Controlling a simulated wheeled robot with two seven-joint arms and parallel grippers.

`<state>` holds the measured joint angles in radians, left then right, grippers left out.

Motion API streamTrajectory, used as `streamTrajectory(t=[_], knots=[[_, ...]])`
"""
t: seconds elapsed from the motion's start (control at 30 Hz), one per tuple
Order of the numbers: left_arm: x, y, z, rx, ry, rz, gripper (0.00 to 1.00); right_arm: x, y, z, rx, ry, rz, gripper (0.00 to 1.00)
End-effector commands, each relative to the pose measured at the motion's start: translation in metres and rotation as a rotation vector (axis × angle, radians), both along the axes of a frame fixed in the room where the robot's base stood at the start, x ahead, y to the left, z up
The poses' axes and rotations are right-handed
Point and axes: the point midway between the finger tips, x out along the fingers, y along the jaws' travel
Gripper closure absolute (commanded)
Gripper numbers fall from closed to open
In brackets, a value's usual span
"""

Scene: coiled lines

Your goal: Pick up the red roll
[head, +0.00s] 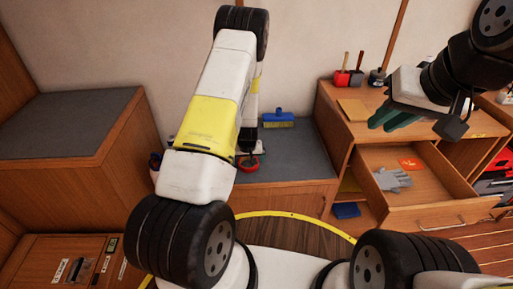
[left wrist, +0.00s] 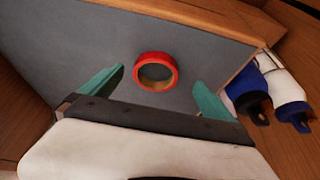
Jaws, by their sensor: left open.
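The red roll (left wrist: 153,56), a ring of red tape with a tan inner core, lies on a grey surface (left wrist: 90,40) in the left wrist view. In the head view the red roll (head: 249,167) shows low on the grey top, just below my left gripper (head: 247,151), which my own arm partly hides. In the left wrist view my left gripper (left wrist: 159,78) is open, one teal finger on each side of the roll, with nothing between them touching it visibly. My right gripper (head: 392,118) is at the upper right with teal fingers, away from the roll.
A blue brush (head: 278,120) stands behind the roll. Blue and white bottles (left wrist: 270,90) stand beside the surface's edge. An open drawer (head: 430,190) holds a grey glove (head: 393,180) and an orange item. The grey top right of the roll is clear.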

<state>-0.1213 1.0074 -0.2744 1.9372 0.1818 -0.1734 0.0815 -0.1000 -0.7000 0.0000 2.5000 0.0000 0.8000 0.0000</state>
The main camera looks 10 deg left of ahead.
Motion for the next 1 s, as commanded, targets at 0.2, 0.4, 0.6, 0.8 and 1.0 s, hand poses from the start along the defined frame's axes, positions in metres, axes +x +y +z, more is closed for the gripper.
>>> streamTrajectory(t=[0.2,0.4,0.6,0.8,1.0], knots=[[0.009,0.001,-0.024,-0.001,0.002,0.000,0.00,0.000,0.000,0.000,0.000,0.000,0.000,0.80],[0.022,0.002,-0.052,-0.001,0.002,0.000,0.00,0.000,0.000,0.000,0.000,0.000,0.000,0.80],[0.027,0.003,-0.064,-0.002,0.000,-0.001,0.00,0.000,0.000,0.000,0.000,0.000,0.000,0.80],[0.027,0.003,-0.063,-0.002,0.000,-0.001,0.02,0.000,0.000,0.000,0.000,0.000,0.000,0.80],[0.027,0.003,-0.063,-0.002,0.000,-0.001,0.41,0.000,0.000,0.000,0.000,0.000,0.000,0.80]])
